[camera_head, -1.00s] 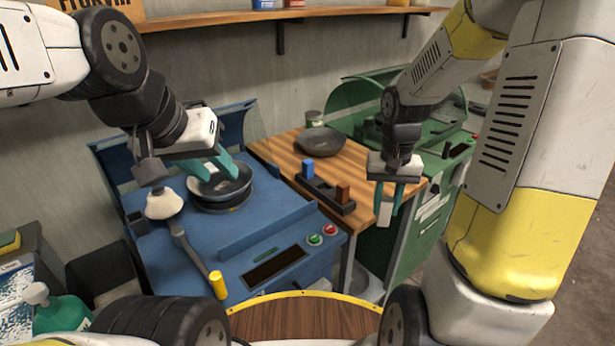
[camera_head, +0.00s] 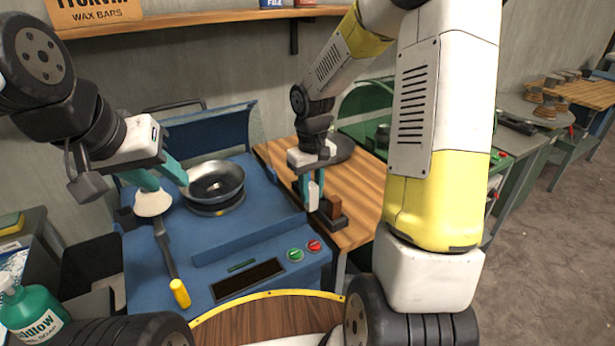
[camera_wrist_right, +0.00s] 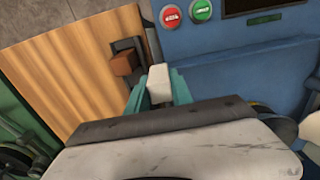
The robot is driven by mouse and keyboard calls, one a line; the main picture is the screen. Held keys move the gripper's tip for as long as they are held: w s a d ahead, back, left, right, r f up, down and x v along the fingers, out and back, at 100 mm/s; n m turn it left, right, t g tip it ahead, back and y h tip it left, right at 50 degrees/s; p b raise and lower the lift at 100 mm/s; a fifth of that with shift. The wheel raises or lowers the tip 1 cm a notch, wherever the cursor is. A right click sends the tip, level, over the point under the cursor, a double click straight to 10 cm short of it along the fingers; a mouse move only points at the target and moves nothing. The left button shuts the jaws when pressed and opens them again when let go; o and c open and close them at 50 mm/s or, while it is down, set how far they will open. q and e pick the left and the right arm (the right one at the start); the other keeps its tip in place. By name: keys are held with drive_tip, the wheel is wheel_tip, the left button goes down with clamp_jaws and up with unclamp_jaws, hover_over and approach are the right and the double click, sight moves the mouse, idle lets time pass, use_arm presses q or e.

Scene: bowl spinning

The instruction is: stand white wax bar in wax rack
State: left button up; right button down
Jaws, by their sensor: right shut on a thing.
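The white wax bar (camera_head: 313,193) is held between the teal fingers of my right gripper (camera_head: 309,198). In the right wrist view, the white bar (camera_wrist_right: 159,84) sticks out past the fingertips. My right gripper hides much of the rack in the head view. In the wrist view, the rack (camera_wrist_right: 139,45) and brown bar (camera_wrist_right: 124,63) lie just beyond the fingers. Whether the white bar touches the rack cannot be told. My left gripper (camera_head: 163,180) is open beside the metal bowl.
The metal bowl (camera_head: 213,181) sits on the blue machine (camera_head: 250,220). A white-headed tool with a yellow-ended handle (camera_head: 180,293) lies at its left. The wooden table (camera_head: 350,195) has free room right of the rack. A dark dish (camera_head: 342,148) stands behind.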

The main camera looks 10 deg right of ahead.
drive_tip(key=w+d, duration=0.1)
drive_tip(key=w, duration=0.1)
drive_tip(key=w+d, duration=0.1)
drive_tip(key=w, duration=0.1)
drive_tip(key=w+d, duration=0.1)
drive_tip(key=w, duration=0.1)
drive_tip(key=shift+w+d+f, duration=0.2)
drive_tip(key=shift+f, duration=1.85)
drive_tip(key=shift+f, duration=0.2)
drive_tip(key=c, duration=1.1)
unclamp_jaws()
drive_tip(key=s+r+t, duration=0.1)
drive_tip(key=s+r, duration=0.1)
drive_tip(key=r, duration=0.7)
drive_tip(key=s+r, duration=0.3)
drive_tip(key=r, duration=0.6)
drive_tip(key=s+r+m+t, duration=0.1)
drive_tip(key=s+r, duration=0.1)
drive_tip(key=s, duration=0.4)
drive_tip(key=s+a+r+m+t+y, duration=0.1)
drive_tip(key=s+r+t, duration=0.1)
drive_tip(key=s, duration=0.4)
drive_tip(key=s+a+r+m+t+y, duration=0.1)
drive_tip(key=s+r+t, duration=0.1)
drive_tip(key=s, duration=0.5)
drive_tip(key=shift+s+a+r, duration=0.1)
drive_tip(key=shift+a+r, duration=0.05)
drive_tip(key=shift+r, duration=0.05)
